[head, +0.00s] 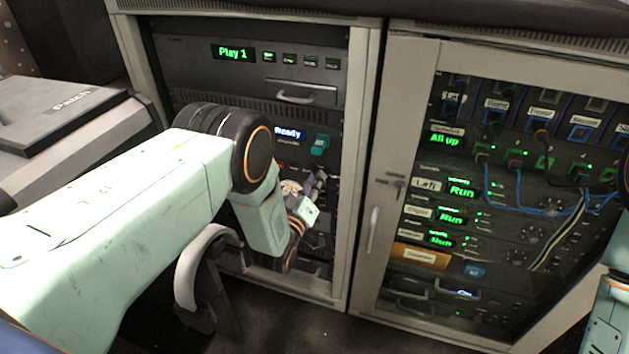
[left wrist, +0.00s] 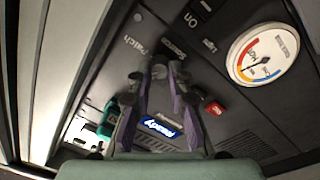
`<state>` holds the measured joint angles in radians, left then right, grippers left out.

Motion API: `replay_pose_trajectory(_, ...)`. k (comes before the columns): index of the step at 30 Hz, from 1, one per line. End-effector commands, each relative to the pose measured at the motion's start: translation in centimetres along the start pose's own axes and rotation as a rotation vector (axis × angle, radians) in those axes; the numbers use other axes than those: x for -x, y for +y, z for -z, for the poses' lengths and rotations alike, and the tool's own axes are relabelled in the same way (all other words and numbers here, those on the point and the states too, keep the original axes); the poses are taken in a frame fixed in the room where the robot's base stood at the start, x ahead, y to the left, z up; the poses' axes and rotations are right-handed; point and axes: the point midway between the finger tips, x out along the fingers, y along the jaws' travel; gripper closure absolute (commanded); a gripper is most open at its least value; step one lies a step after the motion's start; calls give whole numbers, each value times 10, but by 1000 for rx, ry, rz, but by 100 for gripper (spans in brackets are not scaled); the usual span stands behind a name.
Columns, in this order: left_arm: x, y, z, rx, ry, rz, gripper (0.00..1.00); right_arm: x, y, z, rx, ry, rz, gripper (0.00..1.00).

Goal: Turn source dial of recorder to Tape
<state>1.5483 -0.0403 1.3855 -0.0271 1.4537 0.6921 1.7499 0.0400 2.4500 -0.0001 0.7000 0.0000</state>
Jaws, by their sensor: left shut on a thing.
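The recorder (head: 309,140) is a dark panel in the left rack, with a lit "Ready" display (left wrist: 160,127). My left gripper (head: 319,180) reaches to this panel. In the left wrist view, its purple-padded fingers (left wrist: 165,78) are closed in on the source dial, beside the small "Source" label (left wrist: 176,48). The dial is mostly hidden between the fingertips, and its pointer setting cannot be read. A "Patch" label (left wrist: 135,44) stands left of the fingers. My right gripper is not in view.
A round gauge (left wrist: 262,55), a red button (left wrist: 215,108) and a teal switch (left wrist: 107,119) sit near the fingers. Above is a "Play 1" unit (head: 233,53). A closed glass-doored rack (head: 400,75) stands to the right, and a grey case (head: 60,110) at left.

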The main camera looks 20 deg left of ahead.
Motion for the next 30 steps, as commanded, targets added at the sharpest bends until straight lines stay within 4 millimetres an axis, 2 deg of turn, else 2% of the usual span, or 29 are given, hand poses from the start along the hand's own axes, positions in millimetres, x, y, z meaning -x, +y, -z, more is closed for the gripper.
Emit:
replay_pose_trajectory(15, 0, 0, 0, 437, 25, 6, 100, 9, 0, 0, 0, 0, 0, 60)
replay_pose_trajectory(30, 0, -1, -1, 613, 35, 9, 100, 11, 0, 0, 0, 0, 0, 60)
